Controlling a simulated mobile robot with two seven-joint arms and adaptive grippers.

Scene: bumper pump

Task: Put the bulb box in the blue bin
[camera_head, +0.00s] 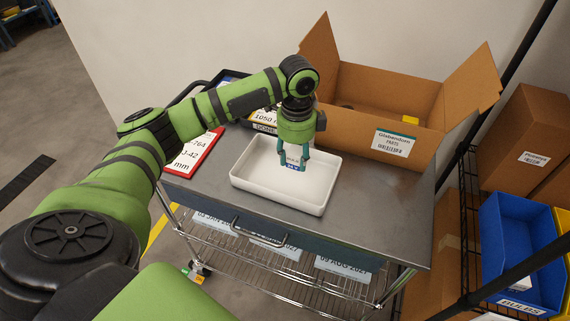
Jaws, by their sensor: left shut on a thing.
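My left gripper (292,164) points down over the white tray (262,190) on the metal cart. Its fingers are shut on a small white and blue box (293,160), which looks like the bulb box; the fingers hide part of it. I cannot tell whether the box touches the tray floor. The blue bin (497,241) stands at the far right on a wire rack, with a "BULBS" label on its front. A small white item (521,283) shows inside it. My right gripper is not in view.
An open cardboard box (405,151) with raised flaps stands behind the tray on the cart top (376,217). A red-framed sign (194,152) lies to the left. A brown carton (530,141) stands behind the blue bin, with a yellow bin (563,221) beside it.

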